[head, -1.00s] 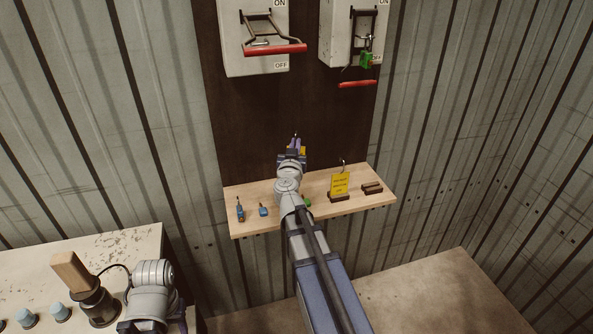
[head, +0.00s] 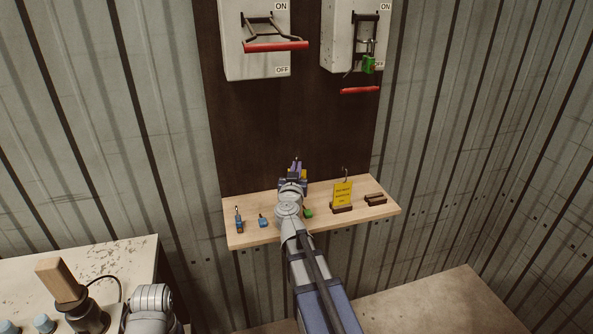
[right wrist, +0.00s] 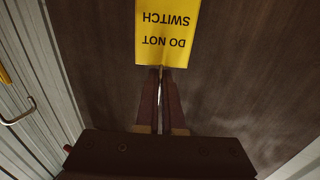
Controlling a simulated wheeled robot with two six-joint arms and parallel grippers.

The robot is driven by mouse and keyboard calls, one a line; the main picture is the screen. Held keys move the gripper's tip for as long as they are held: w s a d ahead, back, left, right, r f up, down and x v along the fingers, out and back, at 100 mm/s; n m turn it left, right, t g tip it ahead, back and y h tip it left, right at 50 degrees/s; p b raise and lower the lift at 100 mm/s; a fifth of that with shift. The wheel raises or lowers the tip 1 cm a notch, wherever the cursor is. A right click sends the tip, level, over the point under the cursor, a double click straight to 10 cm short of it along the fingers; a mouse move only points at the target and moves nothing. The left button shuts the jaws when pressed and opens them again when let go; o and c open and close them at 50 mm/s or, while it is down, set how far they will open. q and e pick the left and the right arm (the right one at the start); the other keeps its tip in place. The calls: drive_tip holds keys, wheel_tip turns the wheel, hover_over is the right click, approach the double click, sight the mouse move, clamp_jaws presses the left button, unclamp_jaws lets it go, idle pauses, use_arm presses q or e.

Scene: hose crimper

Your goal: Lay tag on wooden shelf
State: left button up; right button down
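My right gripper (head: 296,174) is shut on a yellow tag. In the right wrist view the tag (right wrist: 167,30) reads "DO NOT SWITCH" upside down, its near edge at the closed fingertips (right wrist: 162,72). In the head view only a sliver of the held tag (head: 303,173) shows. The gripper is over the back part of the wooden shelf (head: 252,236); I cannot tell whether the tag touches the shelf. Another yellow tag (head: 342,192) with a hook stands upright in a dark holder on the shelf. My left gripper is out of view.
Two blue padlocks (head: 239,223) (head: 263,221) lie on the shelf's left, a green one (head: 308,212) beside my wrist, and an empty brown holder (head: 375,199) at right. Switch boxes (head: 257,40) (head: 350,40) hang above. A bench (head: 115,262) is lower left.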

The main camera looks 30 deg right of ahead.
drive_tip(key=shift+f, duration=0.2)
drive_tip(key=c, duration=1)
unclamp_jaws()
drive_tip(key=shift+r, duration=0.1)
drive_tip(key=shift+c, duration=0.2)
drive_tip(key=shift+r, duration=0.25)
drive_tip(key=v, duration=0.7)
drive_tip(key=shift+s+a, duration=0.15)
drive_tip(key=shift+s, duration=0.05)
drive_tip(key=shift+f, duration=0.1)
